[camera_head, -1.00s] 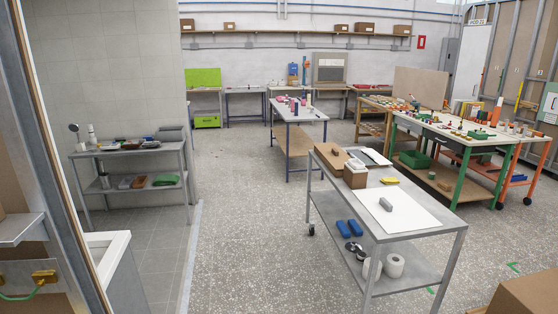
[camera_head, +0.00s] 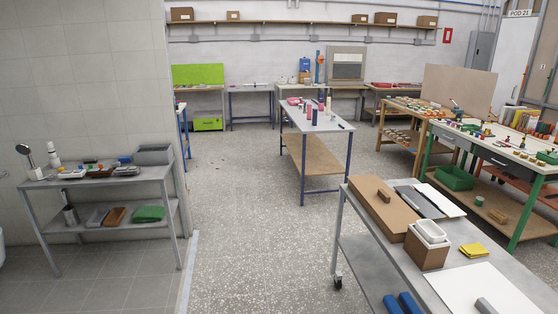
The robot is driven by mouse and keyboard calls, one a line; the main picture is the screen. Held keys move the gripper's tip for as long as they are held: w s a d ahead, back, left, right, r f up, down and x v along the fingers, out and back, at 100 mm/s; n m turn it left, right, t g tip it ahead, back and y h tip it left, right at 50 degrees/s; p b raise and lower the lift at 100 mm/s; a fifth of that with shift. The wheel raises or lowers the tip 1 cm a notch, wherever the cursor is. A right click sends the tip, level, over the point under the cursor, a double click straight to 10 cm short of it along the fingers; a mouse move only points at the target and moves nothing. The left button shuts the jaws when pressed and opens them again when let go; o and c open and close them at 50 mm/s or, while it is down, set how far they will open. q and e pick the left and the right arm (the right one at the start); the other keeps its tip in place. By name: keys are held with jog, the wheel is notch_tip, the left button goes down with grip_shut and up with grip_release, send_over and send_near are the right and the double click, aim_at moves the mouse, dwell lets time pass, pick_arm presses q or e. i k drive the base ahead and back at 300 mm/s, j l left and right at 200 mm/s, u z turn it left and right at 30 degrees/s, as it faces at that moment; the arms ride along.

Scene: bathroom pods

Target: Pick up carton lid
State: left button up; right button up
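A flat brown cardboard-coloured piece (camera_head: 383,212) lies on the top of the grey metal cart (camera_head: 520,270) at the right. It may be the carton lid, but I cannot tell for certain. A small dark brown block (camera_head: 384,195) rests on it. Beside its near end stands a brown box (camera_head: 425,252) with white containers (camera_head: 431,232) in its top. Neither of my grippers is in view.
Closed cartons (camera_head: 182,14) sit on the high wall shelf. A grey side table (camera_head: 100,182) with small items stands at the left. A blue-legged table (camera_head: 315,122) stands mid-room. The speckled floor (camera_head: 260,230) between side table and cart is clear.

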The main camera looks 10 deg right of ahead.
aim_at(395, 214)
jog(key=i+z, duration=0.25)
jog(key=i, duration=0.25)
jog(key=i+j+z, duration=0.2)
jog(key=i, duration=0.25)
jog(key=i+j+z, duration=0.25)
jog(key=i, duration=0.2)
jog(key=i+j+z, duration=0.2)
jog(key=i, duration=0.25)
jog(key=j, duration=0.1)
